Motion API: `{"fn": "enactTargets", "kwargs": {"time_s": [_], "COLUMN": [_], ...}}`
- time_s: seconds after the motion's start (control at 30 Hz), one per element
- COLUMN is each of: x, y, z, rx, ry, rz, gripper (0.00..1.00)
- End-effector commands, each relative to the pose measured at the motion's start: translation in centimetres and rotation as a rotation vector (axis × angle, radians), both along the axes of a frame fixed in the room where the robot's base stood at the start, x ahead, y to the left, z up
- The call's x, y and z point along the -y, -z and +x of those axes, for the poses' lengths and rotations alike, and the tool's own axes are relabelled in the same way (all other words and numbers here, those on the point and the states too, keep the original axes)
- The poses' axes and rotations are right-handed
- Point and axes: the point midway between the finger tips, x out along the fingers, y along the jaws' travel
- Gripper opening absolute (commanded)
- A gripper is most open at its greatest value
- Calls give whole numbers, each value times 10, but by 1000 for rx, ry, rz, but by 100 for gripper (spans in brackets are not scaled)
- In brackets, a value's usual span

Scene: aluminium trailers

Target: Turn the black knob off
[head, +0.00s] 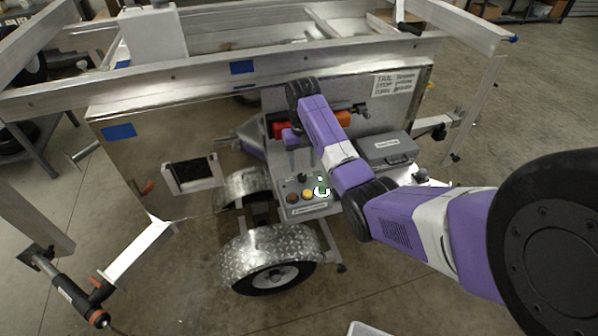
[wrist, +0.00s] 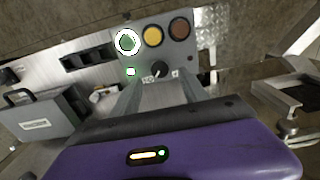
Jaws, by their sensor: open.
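The black knob (wrist: 160,68) sits on a grey control box, with small white labels beside it. It also shows in the head view (head: 303,177) at the top of the box face. My gripper (wrist: 160,86) is open and empty, its two fingers apart on either side of the knob's line in the wrist view. Whether the fingertips reach the knob's depth I cannot tell. A small green light (wrist: 130,72) is lit beside the knob. In the head view the fingers are hard to make out.
The control box (head: 309,208) also carries a lit green-white button (wrist: 127,41), a yellow button (wrist: 153,35) and a dark red button (wrist: 180,28). A grey case (head: 388,148) stands to the right. A trailer wheel (head: 270,262) is below, and metal frame rails (head: 240,68) run above.

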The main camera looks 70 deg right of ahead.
Motion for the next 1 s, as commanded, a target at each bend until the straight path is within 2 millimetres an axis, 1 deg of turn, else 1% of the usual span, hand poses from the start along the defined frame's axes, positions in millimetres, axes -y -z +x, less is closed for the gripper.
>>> {"fn": "enactTargets", "kwargs": {"time_s": [0.03, 0.1, 0.3, 0.43, 0.67, 0.7, 0.73, 0.93, 0.97, 1.0], "x": [0, 0, 0, 0, 0, 0, 0, 0, 0, 0], "y": [9, 20, 43, 49, 50, 50, 50, 50, 50, 50], "z": [-1, -1, -1, 0, 0, 0, 0, 0, 0, 0], "rx": [-3, -3, -1, 0, 0, 0, 0, 0, 0, 0], "ry": [1, 1, 1, 0, 0, 0, 0, 0, 0, 0], "rz": [2, 2, 2, 0, 0, 0, 0, 0, 0, 0], "gripper": [52, 52, 52, 52, 52, 50, 44, 5, 0, 0]}}
